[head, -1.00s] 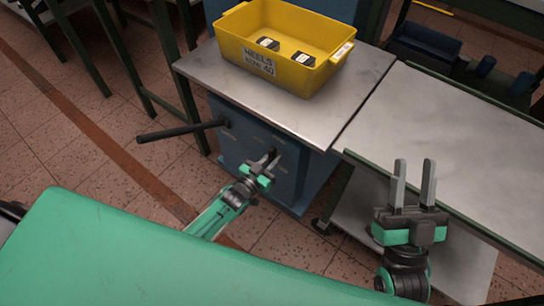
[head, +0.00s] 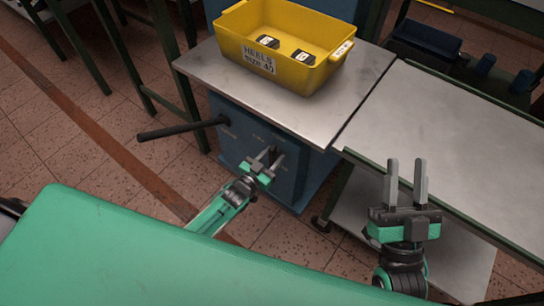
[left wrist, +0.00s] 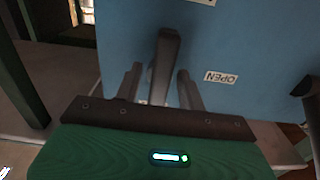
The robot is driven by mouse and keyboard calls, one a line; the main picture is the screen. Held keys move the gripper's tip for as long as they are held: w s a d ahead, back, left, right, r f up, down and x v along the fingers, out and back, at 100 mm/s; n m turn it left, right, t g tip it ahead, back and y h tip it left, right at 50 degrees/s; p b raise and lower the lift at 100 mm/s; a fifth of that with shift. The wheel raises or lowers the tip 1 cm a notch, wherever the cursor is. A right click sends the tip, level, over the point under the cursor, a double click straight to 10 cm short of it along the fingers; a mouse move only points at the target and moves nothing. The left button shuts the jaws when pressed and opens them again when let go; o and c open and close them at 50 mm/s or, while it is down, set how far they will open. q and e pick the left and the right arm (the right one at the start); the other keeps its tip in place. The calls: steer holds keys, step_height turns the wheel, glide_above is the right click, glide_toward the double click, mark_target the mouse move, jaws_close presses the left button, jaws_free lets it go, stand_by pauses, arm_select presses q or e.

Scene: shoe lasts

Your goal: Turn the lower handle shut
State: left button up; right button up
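The lower handle is a dark bar on the front of the blue cabinet (head: 290,180). In the left wrist view the handle (left wrist: 167,55) stands between the two fingers of my left gripper (left wrist: 160,85), with gaps showing on both sides. In the head view my left gripper (head: 270,158) is at the cabinet front and largely hides this handle. A label reading OPEN (left wrist: 220,77) appears upside down to the right of the handle. A long black handle (head: 180,129) sticks out to the left higher on the cabinet. My right gripper (head: 405,175) is open and empty.
A yellow bin (head: 285,65) labelled HEELS stands on the grey cabinet top (head: 205,68). A grey table (head: 460,140) lies to the right, close to my right gripper. Green table legs stand at the upper left. The tiled floor (head: 70,150) at left is clear.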

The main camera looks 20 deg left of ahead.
arm_select(q)
steer(key=shift+s, duration=0.25)
steer(key=p+v, duration=0.2)
steer(key=v, duration=1.1)
steer(key=shift+p, duration=0.4)
arm_select(e)
steer(key=a+f+g, duration=0.3)
steer(key=f+g, duration=0.4)
steer(key=f, duration=0.5)
steer(key=shift+s+a+g+h, duration=0.3)
steer(key=shift+s+g, duration=0.1)
arm_select(q)
steer(key=shift+s+a, duration=0.1)
steer(key=shift+s, duration=0.05)
